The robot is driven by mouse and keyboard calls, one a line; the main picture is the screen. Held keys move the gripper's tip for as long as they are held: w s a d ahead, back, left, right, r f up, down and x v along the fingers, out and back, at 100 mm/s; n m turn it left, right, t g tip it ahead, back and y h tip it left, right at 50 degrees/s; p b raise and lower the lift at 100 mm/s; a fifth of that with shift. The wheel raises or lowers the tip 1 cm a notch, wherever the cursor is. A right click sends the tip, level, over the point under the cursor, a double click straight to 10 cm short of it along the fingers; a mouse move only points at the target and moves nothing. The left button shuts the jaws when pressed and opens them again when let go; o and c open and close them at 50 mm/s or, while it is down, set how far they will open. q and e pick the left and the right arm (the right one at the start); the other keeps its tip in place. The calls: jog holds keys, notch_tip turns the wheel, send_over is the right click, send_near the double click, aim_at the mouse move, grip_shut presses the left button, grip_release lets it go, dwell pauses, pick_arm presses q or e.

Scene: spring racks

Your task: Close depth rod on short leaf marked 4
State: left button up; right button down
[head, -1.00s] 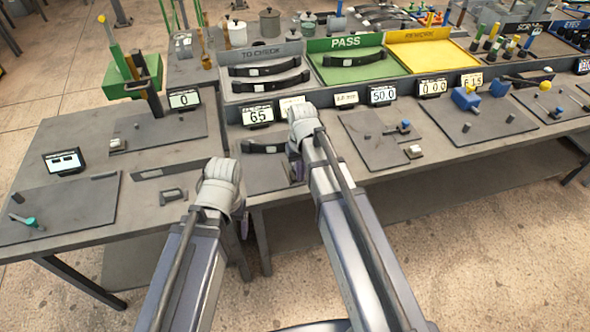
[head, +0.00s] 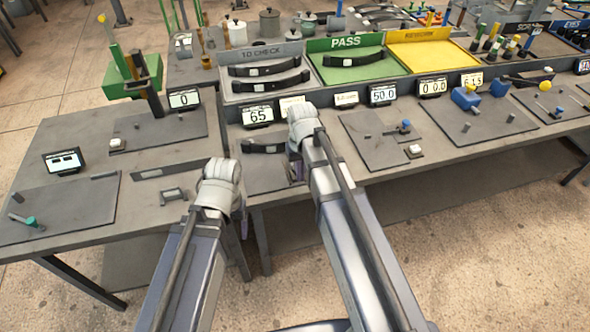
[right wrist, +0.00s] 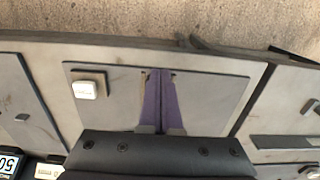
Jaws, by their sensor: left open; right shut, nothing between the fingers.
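My right gripper (head: 296,172) is over the small grey plate (head: 252,178) in front of the display reading 65. In the right wrist view its purple fingers (right wrist: 157,88) are shut together with nothing between them. A dark curved leaf (head: 262,148) with a pale label lies at the back of that plate, partly hidden by my right arm. Its mark is too small to read. My left gripper (head: 243,216) is open at the bench's front edge, mostly hidden by its wrist. I cannot make out a depth rod.
The TO CHECK tray (head: 240,95) holds two dark leaves and the green PASS tray (head: 340,88) one. The yellow tray (head: 430,55) looks empty. A white button (right wrist: 87,88) sits on the plate beside my right fingers. Displays line the bench behind the plates.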

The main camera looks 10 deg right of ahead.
jog(key=shift+f+b, duration=0.95)
jog(key=shift+f, duration=0.05)
jog(key=shift+w, duration=0.4)
jog(key=shift+w+a, duration=0.1)
jog(key=shift+w, duration=2.4)
jog(key=shift+r, duration=0.1)
jog(key=shift+s, duration=0.1)
dwell(0.4)
jog(key=shift+r, duration=0.1)
jog(key=shift+s+r+p, duration=0.1)
jog(key=shift+r+p, duration=3.3)
jog(key=shift+p, duration=0.2)
